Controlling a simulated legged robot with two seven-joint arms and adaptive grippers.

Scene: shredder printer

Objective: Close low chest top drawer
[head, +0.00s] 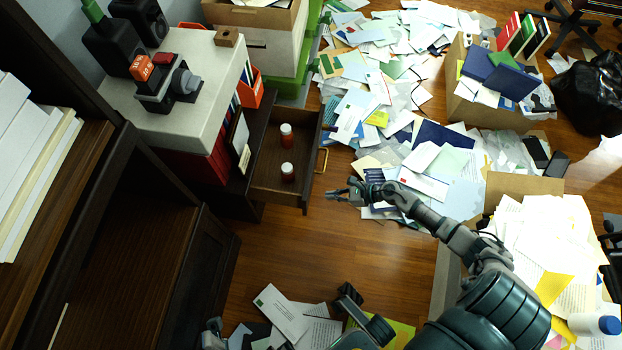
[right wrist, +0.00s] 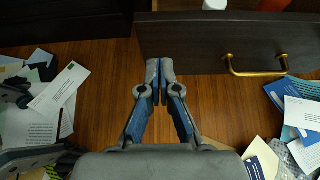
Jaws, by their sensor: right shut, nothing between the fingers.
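The top drawer (head: 262,178) of the low dark chest stands pulled out, with two red-and-white bottles (head: 286,135) upright in it. Its brass handle (head: 322,161) is on the front panel, facing right in the head view. My right gripper (head: 332,195) is shut and empty, just outside the drawer near the front's lower corner, apart from the handle. In the right wrist view the shut fingers (right wrist: 159,72) point toward the left end of the drawer front (right wrist: 215,42), with the handle (right wrist: 257,66) to their right.
A stone-topped cabinet (head: 200,75) with devices on it stands behind the chest. A dark shelf unit (head: 150,255) is at left. Papers (head: 400,80) cover the floor beyond the drawer, and envelopes (head: 283,310) lie below. Wood floor (head: 290,240) is bare between them.

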